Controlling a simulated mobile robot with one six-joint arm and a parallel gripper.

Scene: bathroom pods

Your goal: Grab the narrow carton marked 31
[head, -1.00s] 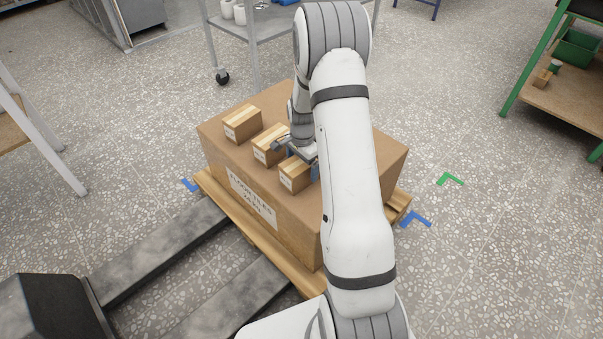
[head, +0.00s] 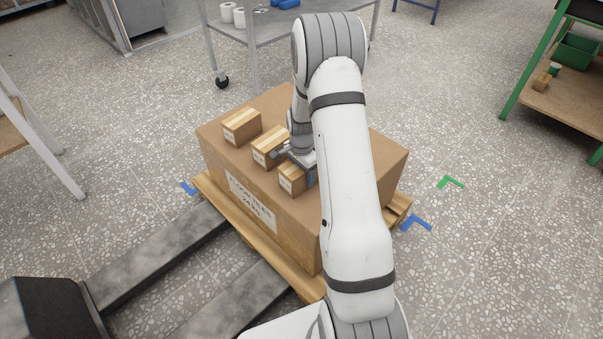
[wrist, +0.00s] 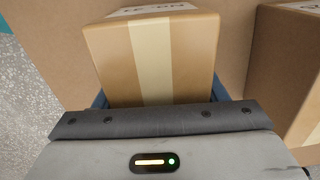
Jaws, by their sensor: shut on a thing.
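Three small cartons with pale tape stand in a row on a large brown box (head: 345,200): a back-left carton (head: 242,126), a middle carton (head: 268,149) and a front carton (head: 291,179). My gripper (head: 298,168) is down at the front carton and shut on it. In the wrist view, the held carton (wrist: 152,60) sits between the blue fingers, its taped top facing the camera. White labels show on the cartons, but I cannot read their numbers for certain. My arm hides part of the large box.
A neighbouring carton (wrist: 282,70) stands close at the right in the wrist view. The large box rests on a wooden pallet (head: 262,245). A grey wheeled table (head: 265,32) stands behind, and a green-framed shelf (head: 555,95) stands at right. Floor between is clear.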

